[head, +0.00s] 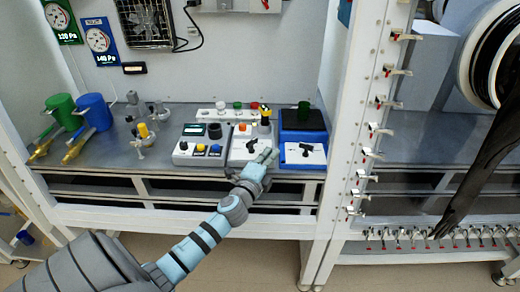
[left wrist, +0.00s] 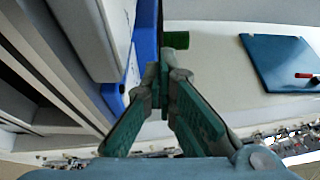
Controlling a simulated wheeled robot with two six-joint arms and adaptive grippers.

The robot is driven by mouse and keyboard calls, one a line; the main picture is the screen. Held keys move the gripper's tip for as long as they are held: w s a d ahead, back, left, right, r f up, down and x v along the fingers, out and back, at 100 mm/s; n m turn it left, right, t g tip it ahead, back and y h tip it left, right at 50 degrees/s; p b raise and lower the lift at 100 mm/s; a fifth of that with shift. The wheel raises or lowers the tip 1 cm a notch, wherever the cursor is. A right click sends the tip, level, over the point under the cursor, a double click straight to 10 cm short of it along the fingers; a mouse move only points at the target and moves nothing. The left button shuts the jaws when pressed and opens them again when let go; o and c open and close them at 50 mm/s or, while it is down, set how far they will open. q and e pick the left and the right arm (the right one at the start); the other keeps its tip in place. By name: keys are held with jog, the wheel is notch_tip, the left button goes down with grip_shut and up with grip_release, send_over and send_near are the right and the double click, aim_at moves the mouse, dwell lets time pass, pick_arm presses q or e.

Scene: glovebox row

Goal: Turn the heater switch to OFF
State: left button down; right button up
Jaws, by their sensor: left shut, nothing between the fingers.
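Two boxes with black rotary switches stand at the bench's front edge in the head view. One black switch (head: 251,146) is on a white box (head: 236,155); the other black switch (head: 305,148) is on the white face of a blue box (head: 287,159). I cannot read which one is the heater's. My left gripper (head: 268,156) is shut and empty, just in front of the boxes, close to the first switch; contact cannot be told. In the left wrist view its green fingers (left wrist: 163,80) meet at the tips beside a blue and white box (left wrist: 116,95). My right gripper is out of view.
A white box with yellow and blue buttons (head: 197,150) stands to the left. Blue (head: 94,112) and green (head: 62,112) cylinders are at the far left. A white post (head: 345,120) rises on the right, and a black glove (head: 465,185) hangs beyond it.

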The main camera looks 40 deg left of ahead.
aim_at(252, 143)
pick_arm(q)
jog(key=a+b, duration=0.1)
jog(key=a, duration=0.2)
jog(key=shift+w+a, duration=0.1)
jog(key=shift+a, duration=0.5)
jog(key=shift+d, duration=0.1)
jog(key=shift+w+a+n+g+y, duration=0.15)
jog(key=shift+a+n+g+y, duration=0.2)
jog(key=shift+n+y, duration=0.55)
jog(key=n+g+y+b, duration=0.1)
jog(key=y, duration=0.1)
jog(key=w+n+g+y+b, duration=0.1)
jog(key=y, duration=0.1)
jog(key=shift+f+n+y, duration=0.1)
jog(key=shift+n+y, duration=0.2)
jog(key=shift+n, duration=0.1)
jog(key=shift+w+a, duration=0.1)
jog(key=shift+w, duration=0.05)
jog(key=shift+w+a+b, duration=0.1)
jog(key=shift+w+b, duration=0.1)
jog(key=shift+b, duration=0.1)
